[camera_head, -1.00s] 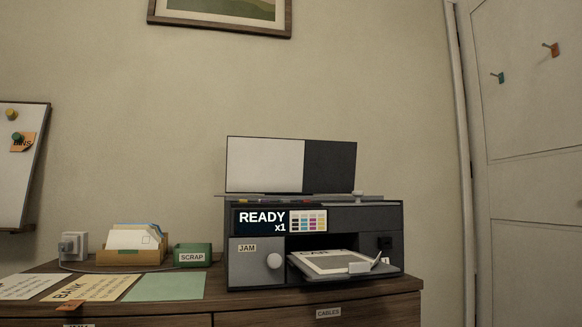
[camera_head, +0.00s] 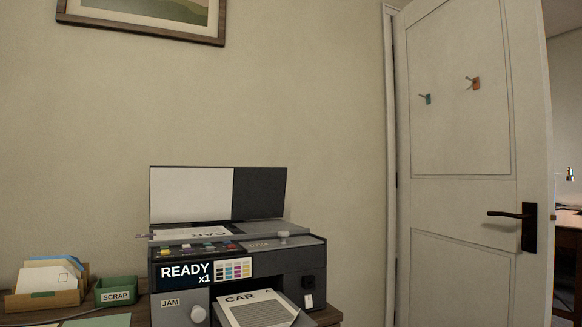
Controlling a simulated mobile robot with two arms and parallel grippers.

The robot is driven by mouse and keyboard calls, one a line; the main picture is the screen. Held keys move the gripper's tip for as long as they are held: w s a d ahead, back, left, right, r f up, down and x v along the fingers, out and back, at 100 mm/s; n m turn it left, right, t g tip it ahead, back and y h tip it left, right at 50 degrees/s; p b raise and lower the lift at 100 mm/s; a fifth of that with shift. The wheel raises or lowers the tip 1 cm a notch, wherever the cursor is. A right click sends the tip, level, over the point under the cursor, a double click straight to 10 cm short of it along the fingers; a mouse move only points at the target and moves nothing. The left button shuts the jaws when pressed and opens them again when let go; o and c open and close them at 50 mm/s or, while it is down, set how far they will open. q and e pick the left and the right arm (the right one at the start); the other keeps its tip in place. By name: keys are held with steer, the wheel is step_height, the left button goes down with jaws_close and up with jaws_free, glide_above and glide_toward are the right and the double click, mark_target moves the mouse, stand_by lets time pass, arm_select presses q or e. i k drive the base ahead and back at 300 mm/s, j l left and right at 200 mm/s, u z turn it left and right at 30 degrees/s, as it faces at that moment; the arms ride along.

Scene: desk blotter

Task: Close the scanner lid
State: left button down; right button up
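The scanner lid (camera_head: 192,194) stands raised, nearly upright, at the back of the printer (camera_head: 287,259). Its inner face is white on the left and dark grey on the right. A sheet marked CAR (camera_head: 183,231) lies on the scanner bed below the lid. Another CAR sheet (camera_head: 258,311) lies in the output tray at the front. The printer display (camera_head: 190,272) reads READY x1. Neither of my grippers is in view.
A green SCRAP bin (camera_head: 117,291) and a wooden box of envelopes (camera_head: 42,300) stand left of the printer. A white door (camera_head: 462,140) with a black handle (camera_head: 517,215) is on the right. The space above the printer is clear.

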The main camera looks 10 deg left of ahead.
mark_target(183, 195)
steer(key=i+j+z, duration=0.25)
steer(key=j+z, duration=0.2)
steer(key=j, duration=0.2)
steer(key=i+j+z, duration=0.1)
steer(key=j+z, duration=0.35)
steer(key=j, duration=0.25)
steer(key=i+j, duration=0.1)
steer(key=j, duration=0.5)
steer(key=i+z, duration=0.05)
